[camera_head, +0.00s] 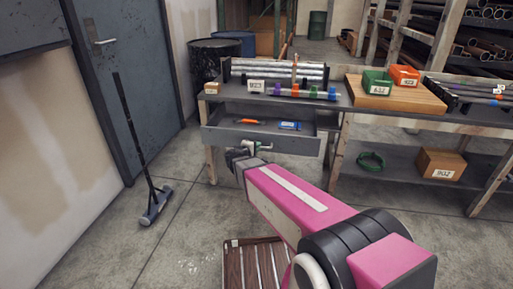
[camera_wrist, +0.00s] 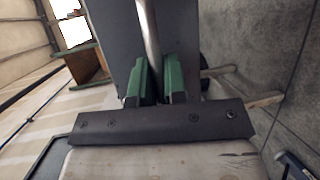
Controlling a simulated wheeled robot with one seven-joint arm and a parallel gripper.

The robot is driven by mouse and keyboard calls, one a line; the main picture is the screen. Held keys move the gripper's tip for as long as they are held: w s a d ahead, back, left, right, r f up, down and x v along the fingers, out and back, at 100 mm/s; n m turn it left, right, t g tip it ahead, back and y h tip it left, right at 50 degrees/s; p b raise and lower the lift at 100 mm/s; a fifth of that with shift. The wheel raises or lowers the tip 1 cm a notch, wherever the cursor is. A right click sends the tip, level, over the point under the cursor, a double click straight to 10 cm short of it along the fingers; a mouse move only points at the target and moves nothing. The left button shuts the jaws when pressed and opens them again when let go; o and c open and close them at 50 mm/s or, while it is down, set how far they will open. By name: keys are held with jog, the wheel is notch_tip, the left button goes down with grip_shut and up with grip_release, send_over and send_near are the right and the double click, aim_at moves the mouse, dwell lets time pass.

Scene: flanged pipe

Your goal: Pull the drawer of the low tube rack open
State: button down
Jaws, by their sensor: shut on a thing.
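The drawer (camera_head: 292,142) under the grey bench top stands open, its front well out from the bench edge. An orange-handled tool (camera_head: 247,122) and a blue item (camera_head: 290,126) lie inside it. The low tube rack (camera_head: 278,72), holding several grey tubes, is above it on the bench top. My gripper (camera_head: 256,148) is at the drawer front. In the wrist view the green fingers of my gripper (camera_wrist: 160,82) are shut on the metal bar handle (camera_wrist: 149,35). The handle is mostly hidden by my gripper in the head view.
A wooden board (camera_head: 400,97) with green and red boxes lies on the bench. A cardboard box (camera_head: 441,163) and green ring (camera_head: 371,160) are on the lower shelf. A broom (camera_head: 148,185) stands at left. A slatted crate (camera_head: 256,266) is on the floor near my arm.

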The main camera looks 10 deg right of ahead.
jog(key=c, duration=1.2)
grip_release()
jog(key=v, duration=1.1)
jog(key=s+d+f+m+g+y, duration=0.3)
jog(key=s+d+g, duration=0.1)
jog(key=s+d+f+m+g+y, duration=0.3)
jog(key=s+d+m+g+y, duration=0.1)
jog(key=d, duration=0.1)
jog(key=s+d+f+m+g+y, duration=0.3)
jog(key=s+d+g, duration=0.1)
jog(key=d, duration=0.1)
jog(key=shift+s+d+f+m, duration=0.1)
jog(key=shift+s+m, duration=0.3)
